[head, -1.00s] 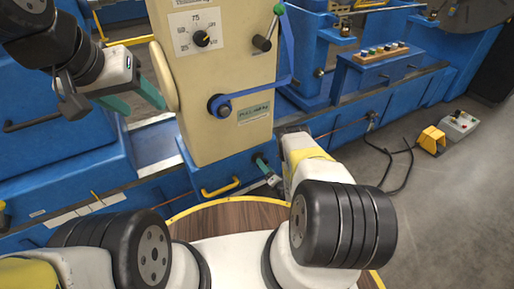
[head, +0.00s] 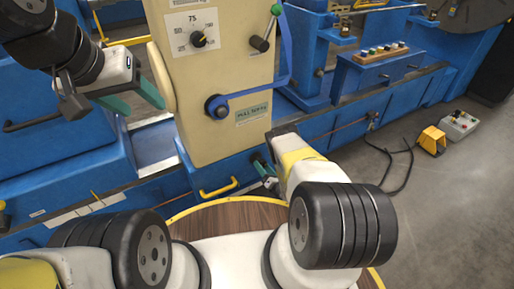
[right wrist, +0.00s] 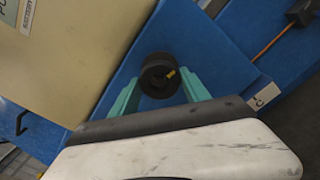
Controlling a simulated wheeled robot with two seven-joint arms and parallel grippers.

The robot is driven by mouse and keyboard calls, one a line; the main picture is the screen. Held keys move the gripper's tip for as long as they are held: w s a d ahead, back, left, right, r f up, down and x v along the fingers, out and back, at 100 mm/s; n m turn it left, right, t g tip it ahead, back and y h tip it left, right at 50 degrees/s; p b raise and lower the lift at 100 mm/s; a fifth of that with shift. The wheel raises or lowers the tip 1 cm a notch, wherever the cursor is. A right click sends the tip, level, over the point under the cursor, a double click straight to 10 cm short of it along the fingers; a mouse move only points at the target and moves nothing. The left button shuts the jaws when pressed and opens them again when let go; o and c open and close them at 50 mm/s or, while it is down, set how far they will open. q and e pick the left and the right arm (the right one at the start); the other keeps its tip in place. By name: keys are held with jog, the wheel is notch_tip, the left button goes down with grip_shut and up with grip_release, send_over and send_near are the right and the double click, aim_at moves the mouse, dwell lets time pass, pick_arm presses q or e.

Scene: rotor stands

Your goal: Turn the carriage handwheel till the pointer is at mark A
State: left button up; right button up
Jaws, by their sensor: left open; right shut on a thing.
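A black round knob with a yellow mark (right wrist: 158,76) sits low on the blue machine in the right wrist view. My right gripper (right wrist: 158,92) has its teal fingers on either side of this knob and is shut on it. In the head view my right gripper (head: 264,172) is low beside the cream housing (head: 215,135). A white tag lettered C (right wrist: 266,94) is to its right in the wrist view. My left gripper (head: 135,97) is open and empty, left of the housing. I cannot make out mark A or a carriage pointer.
A yellow handle (head: 218,188) is below. A yellow pedal (head: 431,140) and a control box (head: 459,126) stand on the open floor.

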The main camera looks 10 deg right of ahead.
jog(key=o, duration=1.7)
jog(key=shift+c, duration=0.2)
jog(key=v, duration=0.3)
jog(key=shift+s+d, duration=0.1)
jog(key=shift+s, duration=0.15)
jog(key=m, duration=1.6)
